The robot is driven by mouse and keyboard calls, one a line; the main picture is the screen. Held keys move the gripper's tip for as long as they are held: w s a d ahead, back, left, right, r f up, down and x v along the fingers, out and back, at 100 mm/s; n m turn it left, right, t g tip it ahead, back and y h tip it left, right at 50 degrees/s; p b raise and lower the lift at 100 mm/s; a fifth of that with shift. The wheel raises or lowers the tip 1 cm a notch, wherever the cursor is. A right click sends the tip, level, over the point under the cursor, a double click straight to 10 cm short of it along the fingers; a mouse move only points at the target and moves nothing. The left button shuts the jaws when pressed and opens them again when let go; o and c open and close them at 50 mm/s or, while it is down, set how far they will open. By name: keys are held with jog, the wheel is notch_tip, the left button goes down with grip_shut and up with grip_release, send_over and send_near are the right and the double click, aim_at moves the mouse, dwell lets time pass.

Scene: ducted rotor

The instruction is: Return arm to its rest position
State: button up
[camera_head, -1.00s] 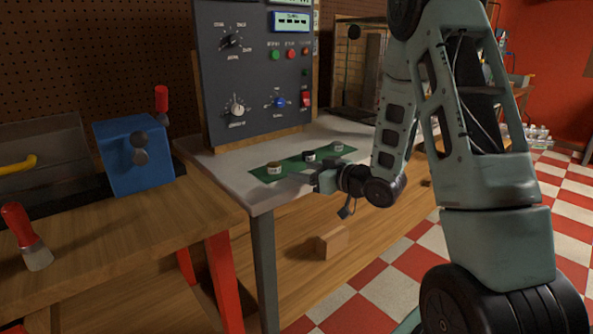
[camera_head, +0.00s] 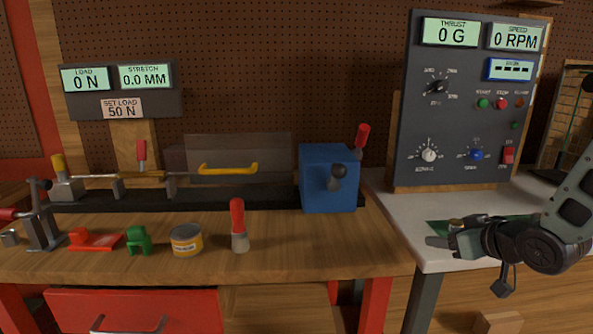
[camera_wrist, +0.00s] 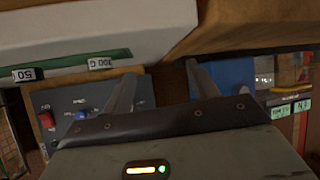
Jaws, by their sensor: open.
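My gripper (camera_head: 443,238) is at the right in the head view, by the front edge of the white bench, with the green mat (camera_head: 484,224) behind it. It points left. In the wrist view my gripper (camera_wrist: 163,82) shows two fingers spread apart with nothing between them. That view looks upside down. Labelled weights, one reading 50 (camera_wrist: 27,75) and one reading 100 G (camera_wrist: 101,63), sit on the green strip. In the head view my gripper and arm hide most of the mat.
The grey control panel (camera_head: 470,120) stands behind the mat. A blue box (camera_head: 325,183) with knobs, a red-handled brush (camera_head: 238,225), a tin (camera_head: 187,240) and a small green part (camera_head: 139,240) are on the wooden bench (camera_head: 300,262). A wooden block (camera_head: 498,323) lies below.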

jog(key=s+a+r+n+g+p, duration=0.1)
jog(key=s+a+r+g+p, duration=0.15)
jog(key=s+a, duration=0.4)
jog(key=s+a+r+n+g+p, duration=0.1)
jog(key=s+a+r+g+p, duration=0.1)
jog(key=s+a+g, duration=0.35)
jog(key=s+a+r+n+g+h+p, duration=0.1)
jog(key=s+a, duration=0.3)
jog(key=s, duration=0.5)
jog(key=s+a+r+n+g+h+p, duration=0.1)
jog(key=s+a+r+g, duration=0.1)
jog(key=s, duration=0.7)
jog(key=shift+s+a+r+g, duration=0.25)
jog(key=shift+a+r, duration=0.3)
jog(key=shift+a, duration=0.4)
jog(key=shift+w, duration=0.1)
